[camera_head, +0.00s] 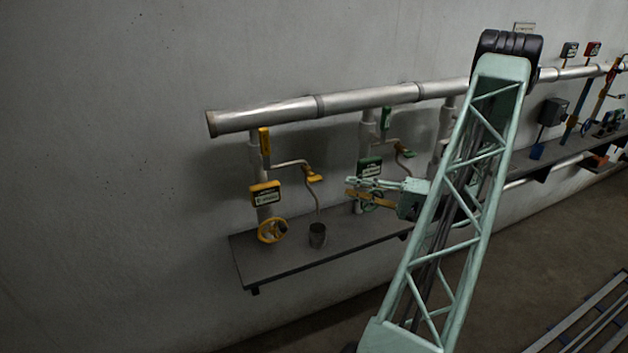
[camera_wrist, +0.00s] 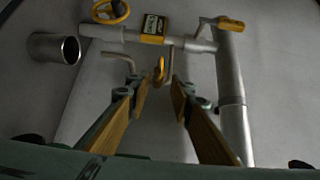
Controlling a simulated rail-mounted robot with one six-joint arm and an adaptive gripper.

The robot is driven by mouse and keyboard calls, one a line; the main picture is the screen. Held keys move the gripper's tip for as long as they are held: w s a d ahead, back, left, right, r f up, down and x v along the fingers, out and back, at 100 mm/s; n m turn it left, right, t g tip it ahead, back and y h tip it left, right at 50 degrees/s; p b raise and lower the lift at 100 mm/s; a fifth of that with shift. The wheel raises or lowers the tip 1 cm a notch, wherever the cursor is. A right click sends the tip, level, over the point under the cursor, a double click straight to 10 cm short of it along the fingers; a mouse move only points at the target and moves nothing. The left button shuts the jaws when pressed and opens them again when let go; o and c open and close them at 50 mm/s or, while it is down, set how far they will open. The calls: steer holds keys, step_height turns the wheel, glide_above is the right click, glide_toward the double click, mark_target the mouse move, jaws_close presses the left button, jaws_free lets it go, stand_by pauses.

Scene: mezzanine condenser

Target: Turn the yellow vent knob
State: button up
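The yellow vent knob (camera_head: 313,177) sits on a thin bent side pipe off the yellow-marked branch, above a small metal cup (camera_head: 317,235). In the wrist view the knob (camera_wrist: 160,68) appears just beyond my fingertips, near the middle of the gap between them. My gripper (camera_head: 350,187) is open and empty, its fingers pointing left toward the knob. In the wrist view my gripper (camera_wrist: 159,84) shows its two fingers clearly apart. In the head view a gap shows between the fingertips and the knob, and I see no contact.
A yellow handwheel (camera_head: 272,230), yellow-framed box (camera_head: 265,194) and yellow lever (camera_head: 265,141) are on the same branch. A horizontal pipe (camera_head: 360,99) runs above. A dark shelf (camera_head: 270,264) lies below. A green-marked branch (camera_head: 370,165) stands behind my gripper.

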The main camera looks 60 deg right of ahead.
mark_target(320, 181)
steer(key=shift+w, duration=0.1)
steer(key=shift+p+x, duration=0.4)
steer(key=shift+x, duration=6.45)
steer(key=shift+a, duration=0.1)
jaws_close()
